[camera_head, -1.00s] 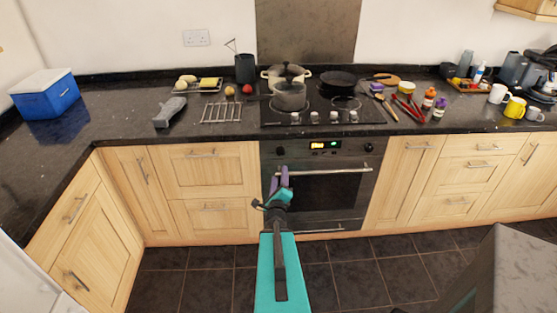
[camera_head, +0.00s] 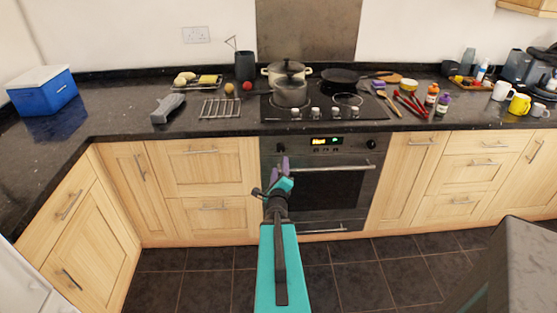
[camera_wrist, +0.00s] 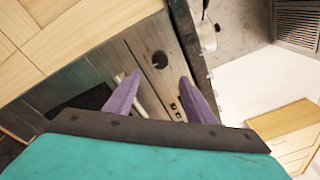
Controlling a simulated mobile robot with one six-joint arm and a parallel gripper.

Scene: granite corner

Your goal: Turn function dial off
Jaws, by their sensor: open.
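The oven (camera_head: 330,190) is built in under the hob, with a dark control panel, a lit display (camera_head: 326,141) and two dark round dials. The left dial (camera_head: 280,148) is just above my gripper, and the right dial (camera_head: 370,144) is clear. Neither label can be read, so I cannot tell which is the function dial. My gripper (camera_head: 281,164) is open and empty in front of the panel's left end. In the wrist view, a dark dial (camera_wrist: 160,60) lies beyond and between the purple fingertips (camera_wrist: 160,80), apart from them.
The oven handle (camera_head: 335,168) sticks out below the panel. Hob knobs (camera_head: 316,113) line the hob's front edge above. A pot (camera_head: 290,93) and a pan (camera_head: 340,76) stand on the hob. Wooden cabinets (camera_head: 203,168) flank the oven. The tiled floor in front looks clear.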

